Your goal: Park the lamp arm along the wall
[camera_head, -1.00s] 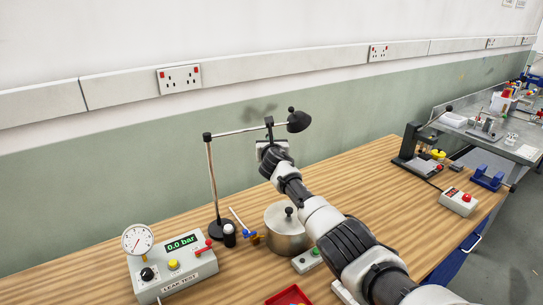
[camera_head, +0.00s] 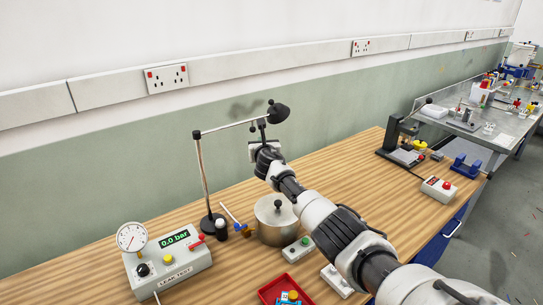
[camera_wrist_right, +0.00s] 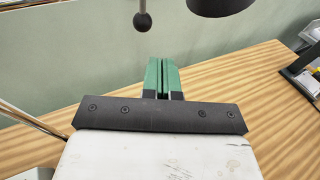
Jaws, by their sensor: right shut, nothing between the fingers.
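The desk lamp stands near the wall on a round black base (camera_head: 212,223). Its upright post carries a slim horizontal lamp arm (camera_head: 230,126), which reaches right to a black lamp head (camera_head: 279,112). My right gripper (camera_head: 264,148) is just below the arm's outer end, beside the lamp head. In the right wrist view the gripper's green fingers (camera_wrist_right: 162,76) are together and hold nothing. A black ball on a thin rod (camera_wrist_right: 142,20) hangs above them, apart, and the dark lamp head (camera_wrist_right: 220,5) is at the upper right. My left gripper is not in view.
A leak test box (camera_head: 170,262) with a gauge, a lidded metal pot (camera_head: 276,222) and a red tray (camera_head: 287,290) are on the wooden bench. A press-like stand (camera_head: 400,145) is farther right. The green wall (camera_head: 130,175) runs behind; bench between pot and stand is clear.

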